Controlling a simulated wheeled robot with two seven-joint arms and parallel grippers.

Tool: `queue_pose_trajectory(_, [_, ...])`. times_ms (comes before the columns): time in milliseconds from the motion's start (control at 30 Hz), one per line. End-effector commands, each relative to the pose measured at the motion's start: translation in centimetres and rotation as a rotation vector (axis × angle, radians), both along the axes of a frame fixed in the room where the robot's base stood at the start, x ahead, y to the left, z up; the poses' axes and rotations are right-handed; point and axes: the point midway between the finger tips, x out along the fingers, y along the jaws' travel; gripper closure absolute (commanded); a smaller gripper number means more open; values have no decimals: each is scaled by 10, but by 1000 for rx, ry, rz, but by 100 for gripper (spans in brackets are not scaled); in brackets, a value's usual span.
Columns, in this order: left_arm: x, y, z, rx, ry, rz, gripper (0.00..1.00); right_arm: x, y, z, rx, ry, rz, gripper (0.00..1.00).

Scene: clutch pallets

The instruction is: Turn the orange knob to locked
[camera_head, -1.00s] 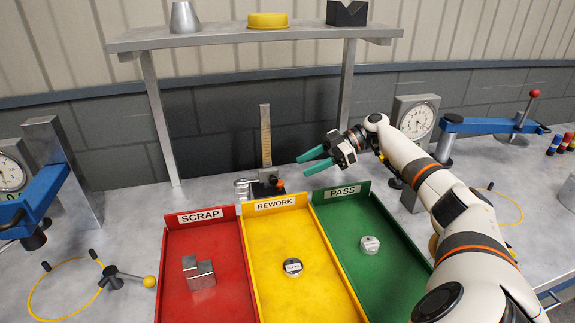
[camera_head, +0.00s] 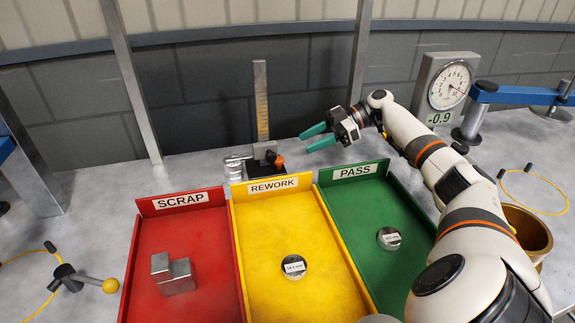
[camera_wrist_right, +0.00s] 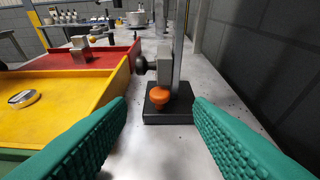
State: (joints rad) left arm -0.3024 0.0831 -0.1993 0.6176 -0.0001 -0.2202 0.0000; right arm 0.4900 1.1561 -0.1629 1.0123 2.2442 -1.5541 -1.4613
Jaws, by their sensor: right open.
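The orange knob (camera_head: 279,161) is on the slider of a height gauge with a dark base (camera_head: 262,181) and an upright brass-coloured scale (camera_head: 261,100), behind the REWORK tray. In the right wrist view the orange knob (camera_wrist_right: 159,96) faces me, centred between the fingers, with a grey slider block (camera_wrist_right: 160,75) behind it. My right gripper (camera_head: 316,138) has green fingers, open and empty, pointing left toward the knob, to its right and apart from it. Its fingers also show in the right wrist view (camera_wrist_right: 160,145). My left gripper is not in view. I cannot read any locked mark.
Red SCRAP tray (camera_head: 138,250) holds a metal stepped block (camera_head: 174,276). Yellow REWORK tray (camera_head: 239,250) and green PASS tray (camera_head: 383,169) each hold a round labelled part. A dial gauge (camera_head: 448,88) stands at right behind my arm. A brass-coloured cup (camera_head: 530,232) is at right.

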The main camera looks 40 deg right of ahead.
Motion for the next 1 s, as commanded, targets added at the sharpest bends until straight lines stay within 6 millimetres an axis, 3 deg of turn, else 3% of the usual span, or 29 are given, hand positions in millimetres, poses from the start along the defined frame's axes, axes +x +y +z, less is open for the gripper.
queue_pose_trajectory(33, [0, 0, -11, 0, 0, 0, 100, 0, 0, -11, 0, 0, 0, 53])
queue_pose_trajectory(100, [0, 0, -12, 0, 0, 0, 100, 0, 1, -13, 0, 0, 0, 53])
queue_pose_trajectory(600, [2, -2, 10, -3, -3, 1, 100, 29, 53, -34, 0, 1, 2, 53])
queue_pose_trajectory(1000, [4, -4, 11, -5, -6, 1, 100, 33, 61, -40, 0, 0, 0, 53])
